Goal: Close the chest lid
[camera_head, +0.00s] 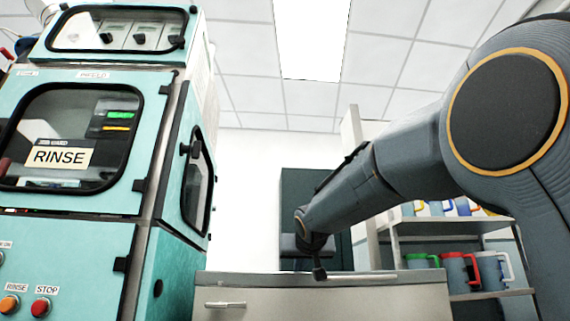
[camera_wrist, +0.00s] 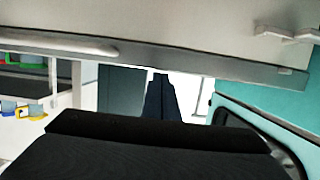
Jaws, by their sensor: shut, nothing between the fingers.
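The chest (camera_head: 300,302) is a pale grey box with a small handle on its front left, low in the head view. Its lid (camera_head: 415,278) shows as a thin, nearly level edge along the top; I cannot tell from here whether any gap stays under it. In the wrist view the picture is turned over, and the chest (camera_wrist: 200,22) fills the top, with the lid edge (camera_wrist: 200,64) as a darker band. My gripper (camera_head: 319,273) is shut and empty, pointing down at the lid edge. It also shows in the wrist view (camera_wrist: 160,77); contact is unclear.
A teal rinse machine (camera_head: 165,230) stands close on the left of the chest. A shelf (camera_head: 455,220) with colored jugs (camera_head: 458,270) is at the right behind. A dark cabinet (camera_head: 295,200) stands at the back wall.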

